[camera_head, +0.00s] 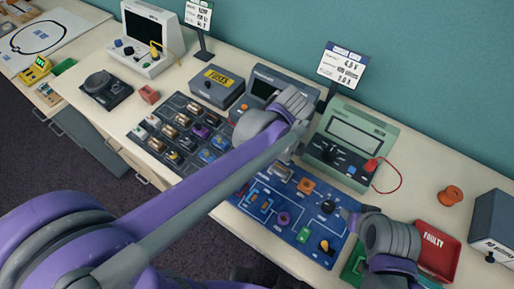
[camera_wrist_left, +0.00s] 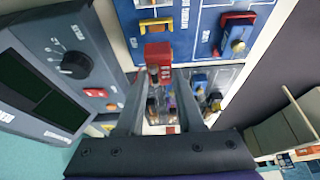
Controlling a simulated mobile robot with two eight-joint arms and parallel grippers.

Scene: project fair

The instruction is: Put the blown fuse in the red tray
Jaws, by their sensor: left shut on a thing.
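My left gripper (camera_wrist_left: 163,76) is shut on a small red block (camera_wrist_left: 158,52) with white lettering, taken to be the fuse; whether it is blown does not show. In the head view this gripper (camera_head: 290,150) is above the top edge of the blue circuit board (camera_head: 262,228), its fingertips mostly hidden. The board also shows in the left wrist view (camera_wrist_left: 200,22). The red tray (camera_head: 437,250), marked FAULTY, is at the lower right and looks empty. My right gripper (camera_head: 350,214) is between board and tray; its finger opening is unclear.
A green meter (camera_head: 352,140) with a red lead stands behind the board. A parts tray (camera_head: 180,133) holds several components on the left. A green tray (camera_head: 352,265) lies beside the red one, partly hidden. An orange spool (camera_head: 451,195) and dark box (camera_head: 494,225) are at right.

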